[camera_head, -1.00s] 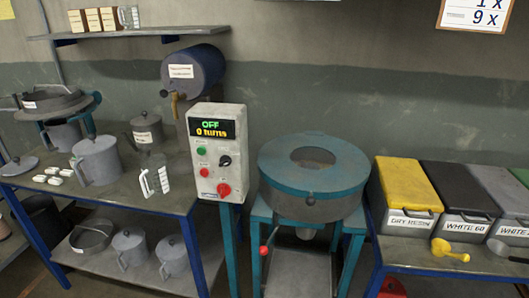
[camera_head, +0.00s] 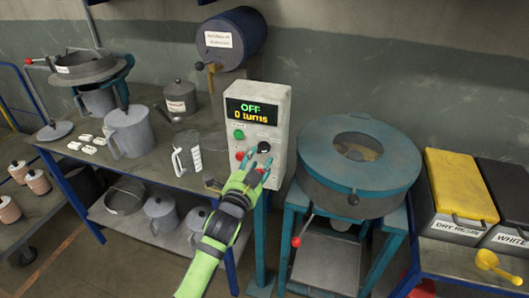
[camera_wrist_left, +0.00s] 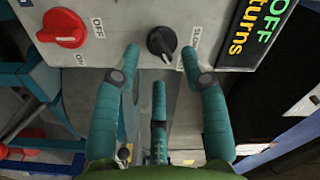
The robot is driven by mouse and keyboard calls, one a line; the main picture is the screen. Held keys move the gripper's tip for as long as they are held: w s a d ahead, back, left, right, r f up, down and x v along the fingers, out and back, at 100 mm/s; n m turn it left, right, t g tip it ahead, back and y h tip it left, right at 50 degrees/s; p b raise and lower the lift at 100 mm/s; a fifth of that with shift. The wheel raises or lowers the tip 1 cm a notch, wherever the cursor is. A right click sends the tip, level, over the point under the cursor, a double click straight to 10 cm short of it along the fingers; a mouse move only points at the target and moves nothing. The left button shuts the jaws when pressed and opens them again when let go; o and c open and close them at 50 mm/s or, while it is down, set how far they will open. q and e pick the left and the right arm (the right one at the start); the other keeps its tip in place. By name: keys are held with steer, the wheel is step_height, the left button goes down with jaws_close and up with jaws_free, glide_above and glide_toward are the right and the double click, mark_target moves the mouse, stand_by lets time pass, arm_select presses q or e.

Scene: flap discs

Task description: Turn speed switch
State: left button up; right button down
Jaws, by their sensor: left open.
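The speed switch is a black knob (camera_head: 264,147) on the front of the light grey control box (camera_head: 283,110), whose display reads "OFF" and "0 turns". In the left wrist view the black knob (camera_wrist_left: 161,40) has a pale pointer line, with the word "SLOW" partly visible beside it. My left gripper (camera_head: 256,172) is in front of the box at the knob. In the left wrist view its teal fingers (camera_wrist_left: 158,62) are spread open, one on each side of the knob, with a gap to it. I cannot tell the exact depth. My right gripper is not in view.
A red knob (camera_wrist_left: 64,28) marked "OFF" sits beside the black knob on the panel. A green button (camera_head: 239,134) is on the box's left side. The round teal-lidded mixer (camera_head: 400,160) stands close on the right.

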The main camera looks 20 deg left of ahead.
mark_target(263, 152)
arm_select(q)
steer(key=shift+w, duration=1.6)
steer(key=shift+f, duration=0.1)
jaws_close()
steer(key=shift+n+p, duration=0.3)
steer(key=n+p, duration=0.2)
steer(key=n, duration=0.3)
steer(key=shift+d, duration=0.1)
steer(key=n+p, duration=0.1)
steer(key=n, duration=0.5)
steer(key=shift+r+p, duration=0.2)
steer(key=shift+p, duration=0.15)
steer(key=shift+n, duration=0.3)
